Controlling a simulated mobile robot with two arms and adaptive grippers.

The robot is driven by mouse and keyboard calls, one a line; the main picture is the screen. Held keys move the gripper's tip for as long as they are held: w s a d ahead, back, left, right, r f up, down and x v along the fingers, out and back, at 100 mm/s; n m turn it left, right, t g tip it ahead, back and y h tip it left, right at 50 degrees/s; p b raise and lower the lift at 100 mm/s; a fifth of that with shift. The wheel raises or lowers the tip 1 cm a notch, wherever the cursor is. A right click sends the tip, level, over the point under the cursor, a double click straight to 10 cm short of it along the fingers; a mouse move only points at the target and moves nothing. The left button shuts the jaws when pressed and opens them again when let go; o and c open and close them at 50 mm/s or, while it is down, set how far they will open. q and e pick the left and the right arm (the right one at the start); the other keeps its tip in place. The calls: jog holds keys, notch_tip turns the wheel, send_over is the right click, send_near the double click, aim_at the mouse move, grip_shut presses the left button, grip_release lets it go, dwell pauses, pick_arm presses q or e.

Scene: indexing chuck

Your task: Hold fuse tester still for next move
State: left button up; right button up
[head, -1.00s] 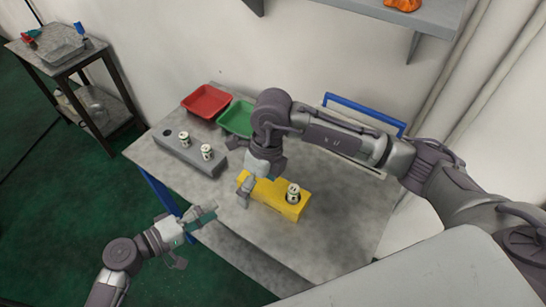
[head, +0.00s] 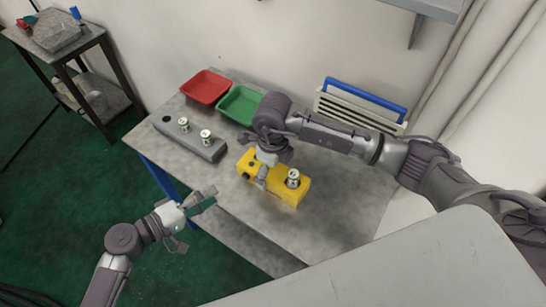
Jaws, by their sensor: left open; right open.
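The yellow block (head: 291,196), seemingly the fuse tester, lies on the table. A white and dark cylinder (head: 293,178) stands upright at its right end, and a dark hole shows at its left end. My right gripper (head: 262,179) is open over the middle of the yellow block, fingers pointing down. It hides part of the block, and I cannot tell whether the fingers touch it. My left gripper (head: 202,201) is open and empty, off the table's front left edge, apart from the block.
A grey block (head: 199,150) holds two similar cylinders (head: 183,124) and has an empty hole. A red tray (head: 205,87) and a green tray (head: 240,104) stand behind. A blue-handled white rack (head: 352,107) is at the back wall. The table's front right is clear.

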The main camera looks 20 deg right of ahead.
jog(key=shift+f, duration=1.35)
jog(key=shift+c, duration=0.3)
jog(key=c, duration=1.3)
pick_arm(q)
grip_shut()
